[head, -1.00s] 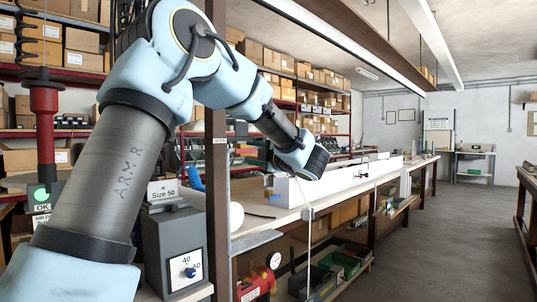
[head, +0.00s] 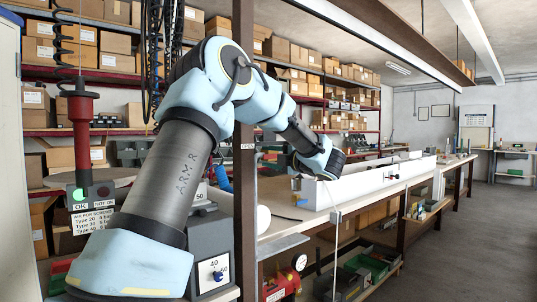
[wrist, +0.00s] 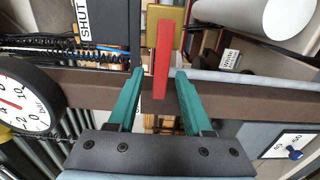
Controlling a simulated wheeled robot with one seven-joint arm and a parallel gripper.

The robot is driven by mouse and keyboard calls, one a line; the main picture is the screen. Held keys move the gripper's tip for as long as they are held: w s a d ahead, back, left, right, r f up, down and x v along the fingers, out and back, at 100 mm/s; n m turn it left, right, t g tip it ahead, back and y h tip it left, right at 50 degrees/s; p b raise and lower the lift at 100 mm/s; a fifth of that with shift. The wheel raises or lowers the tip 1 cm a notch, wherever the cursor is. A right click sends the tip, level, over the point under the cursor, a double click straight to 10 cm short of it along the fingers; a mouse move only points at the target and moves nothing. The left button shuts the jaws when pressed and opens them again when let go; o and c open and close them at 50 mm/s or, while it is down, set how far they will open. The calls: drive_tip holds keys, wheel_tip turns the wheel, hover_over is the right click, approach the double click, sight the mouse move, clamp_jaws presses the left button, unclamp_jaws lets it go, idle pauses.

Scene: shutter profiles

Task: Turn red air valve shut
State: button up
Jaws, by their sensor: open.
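The red valve handle (wrist: 161,60) is a flat bar in the wrist view, standing upright in the picture in front of a brass-coloured body (wrist: 180,22). My gripper (wrist: 160,73) is open, with its green fingers on either side of the handle's lower part. A gap shows on both sides, so neither finger visibly touches the handle. A SHUT label (wrist: 83,20) is to the left of the handle. An OPEN label (head: 247,146) is on the brown post in the head view. I cannot make out the handle or the fingers in the head view.
A brown beam (wrist: 90,88) crosses behind my fingers, with a round gauge (wrist: 18,105) at left. A grey box with a blue knob (head: 218,276) stands beside the brown post (head: 244,100). The bench (head: 300,222) runs off right; the floor aisle is clear.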

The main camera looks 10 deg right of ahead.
drive_tip(key=shift+w+a, duration=0.15)
clamp_jaws()
idle(0.4)
idle(1.0)
